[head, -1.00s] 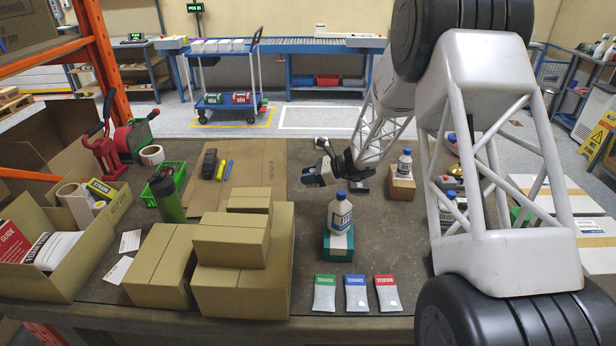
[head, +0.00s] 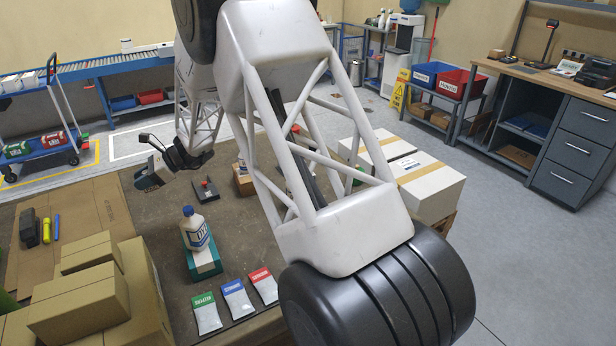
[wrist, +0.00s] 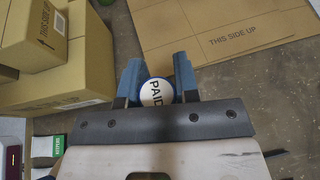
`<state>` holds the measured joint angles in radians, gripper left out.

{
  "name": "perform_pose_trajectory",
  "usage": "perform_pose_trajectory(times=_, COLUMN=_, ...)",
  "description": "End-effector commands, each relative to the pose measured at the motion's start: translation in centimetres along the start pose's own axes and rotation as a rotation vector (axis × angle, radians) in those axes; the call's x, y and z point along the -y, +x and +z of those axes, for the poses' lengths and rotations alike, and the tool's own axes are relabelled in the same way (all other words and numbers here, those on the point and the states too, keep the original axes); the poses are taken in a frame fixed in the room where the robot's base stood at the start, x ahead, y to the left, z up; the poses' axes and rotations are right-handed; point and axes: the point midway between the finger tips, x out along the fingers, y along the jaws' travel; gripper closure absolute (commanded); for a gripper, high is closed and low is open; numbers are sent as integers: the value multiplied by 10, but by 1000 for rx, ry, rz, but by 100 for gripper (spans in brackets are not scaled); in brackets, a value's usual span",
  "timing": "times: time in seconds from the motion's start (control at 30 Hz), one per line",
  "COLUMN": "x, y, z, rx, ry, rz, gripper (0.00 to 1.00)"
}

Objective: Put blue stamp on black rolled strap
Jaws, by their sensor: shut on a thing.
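My gripper (head: 147,180) hangs above the table, just right of the flat cardboard. In the wrist view, its blue-tipped fingers (wrist: 156,73) are closed on the blue stamp (wrist: 156,91), whose round white face reads PAID inside a blue rim. In the head view I cannot make out the stamp. A bulky black object (head: 29,228) lies on the cardboard at the left; it may be the black rolled strap, but its shape is too small to be sure. It is well left of my gripper and not seen in the wrist view.
A yellow marker (head: 46,231) and a blue one lie right beside the black object. Stacked cartons (head: 88,285) stand in front of the cardboard (head: 100,205). Several packets (head: 237,298) lie at the front edge.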

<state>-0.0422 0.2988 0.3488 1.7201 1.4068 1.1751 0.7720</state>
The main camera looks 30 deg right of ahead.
Motion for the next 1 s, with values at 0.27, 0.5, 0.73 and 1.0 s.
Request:
perform_pose_trajectory(times=0.27, x=26, y=-49, z=-28, rx=-8, ry=41, rz=-83, gripper=94)
perform_pose_trajectory(times=0.5, x=52, y=-110, z=-55, rx=-15, ry=84, rz=-182, gripper=94)
perform_pose_trajectory(times=0.73, x=73, y=-174, z=-83, rx=-22, ry=126, rz=-280, gripper=94)
perform_pose_trajectory(times=1.0, x=90, y=-252, z=-116, rx=-30, ry=177, rz=-397, gripper=94)
